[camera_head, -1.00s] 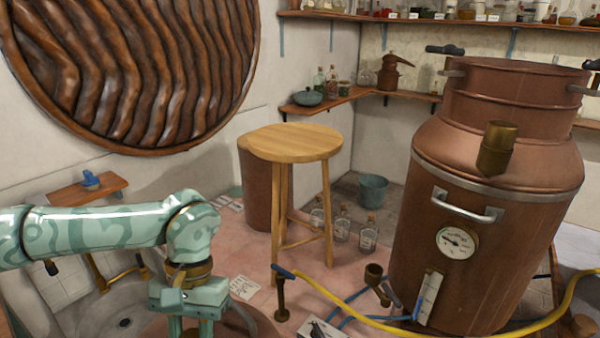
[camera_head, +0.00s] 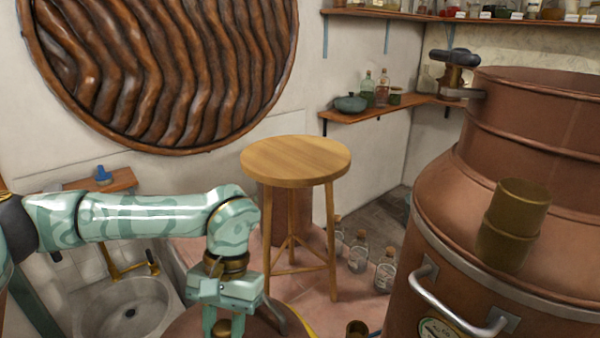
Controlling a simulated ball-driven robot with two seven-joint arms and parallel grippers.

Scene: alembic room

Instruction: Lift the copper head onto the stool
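The copper head (camera_head: 180,326) shows as a rounded copper dome cut off by the bottom edge. A small brass knob is on its top. My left gripper (camera_head: 222,326) points down with its fingers on either side of this knob and appears shut on it; the fingertips are partly out of frame. The wooden stool (camera_head: 295,158) stands upright just beyond and to the right, its round seat bare. My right gripper is not in view.
The large copper still (camera_head: 450,235), with a brass fitting and handle, fills the right side. Glass bottles (camera_head: 359,252) stand on the floor right of the stool. A sink (camera_head: 130,305) is at the lower left. A corner shelf (camera_head: 365,113) hangs behind the stool.

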